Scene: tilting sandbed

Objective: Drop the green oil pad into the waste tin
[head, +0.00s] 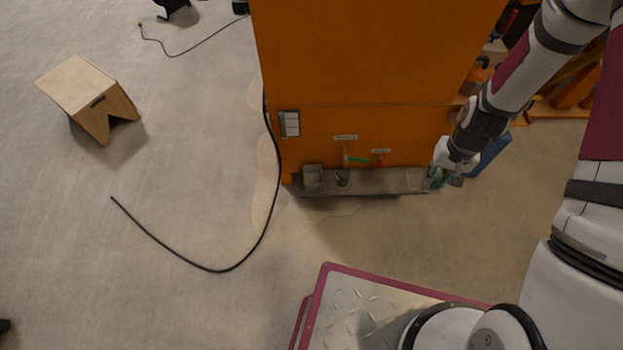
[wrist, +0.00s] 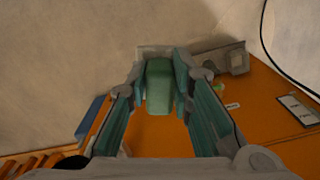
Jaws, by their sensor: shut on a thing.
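My gripper (head: 438,178) is at the right end of a narrow grey ledge (head: 385,182) on the orange cabinet. In the wrist view, its teal fingers (wrist: 160,88) are shut on the green oil pad (wrist: 158,92), a rounded block. In the head view, the pad is hard to tell from the fingers. A grey open box (head: 312,178), possibly the waste tin, stands at the ledge's left end, well left of my gripper. I cannot tell whether the pad touches the ledge.
A small dark cup (head: 342,178) stands right of the grey box. The orange cabinet (head: 375,70) rises behind the ledge. A blue object (head: 490,155) is right of my gripper. A black cable (head: 220,270) and a wooden stool (head: 88,97) are on the open floor at left.

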